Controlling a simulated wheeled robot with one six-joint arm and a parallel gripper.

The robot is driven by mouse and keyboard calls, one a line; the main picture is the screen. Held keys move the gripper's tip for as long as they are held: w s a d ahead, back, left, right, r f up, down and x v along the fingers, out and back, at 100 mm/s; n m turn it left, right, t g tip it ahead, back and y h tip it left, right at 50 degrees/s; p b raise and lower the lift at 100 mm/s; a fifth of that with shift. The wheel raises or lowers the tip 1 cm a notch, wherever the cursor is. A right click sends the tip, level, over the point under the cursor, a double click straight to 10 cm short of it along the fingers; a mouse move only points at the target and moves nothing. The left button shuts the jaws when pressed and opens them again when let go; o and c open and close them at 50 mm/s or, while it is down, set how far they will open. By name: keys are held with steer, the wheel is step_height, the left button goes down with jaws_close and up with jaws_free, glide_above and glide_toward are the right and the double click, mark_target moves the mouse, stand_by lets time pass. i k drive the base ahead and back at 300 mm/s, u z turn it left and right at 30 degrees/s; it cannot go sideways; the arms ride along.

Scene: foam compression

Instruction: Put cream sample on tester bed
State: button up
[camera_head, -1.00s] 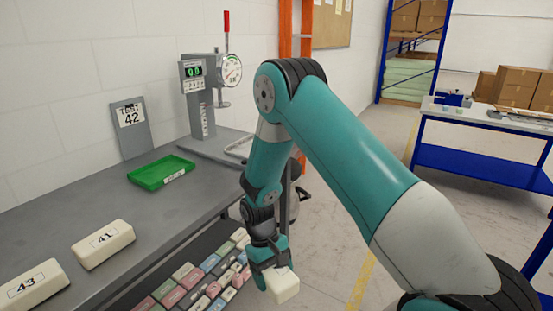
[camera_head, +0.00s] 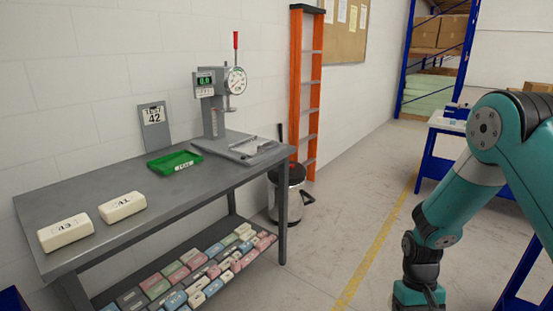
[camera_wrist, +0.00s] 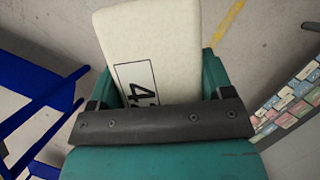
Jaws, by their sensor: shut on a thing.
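My gripper (camera_wrist: 160,95) is shut on a cream sample (camera_wrist: 152,45), a pale foam block with a partly hidden label whose visible digit is 4. The block sticks out past the jaws in the wrist view. In the head view my arm is at the lower right and the held block is out of frame. The tester (camera_head: 215,105), with a dial, a green display and a red lever, stands at the back of the grey bench. Its tester bed (camera_head: 250,148) is the flat grey base at the bench's right end; I see no block on it.
Two cream blocks, 41 (camera_head: 122,207) and 43 (camera_head: 65,232), lie on the bench (camera_head: 190,194). A green tray (camera_head: 174,162) and TEST 42 sign (camera_head: 154,116) are near the tester. A bin (camera_head: 290,195) stands beside the bench. Floor right of it is clear.

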mark_target(255, 146)
steer(key=z, duration=0.7)
steer(key=i, duration=2)
steer(key=u, duration=1)
steer(key=i, duration=0.75)
steer(key=u, duration=0.8)
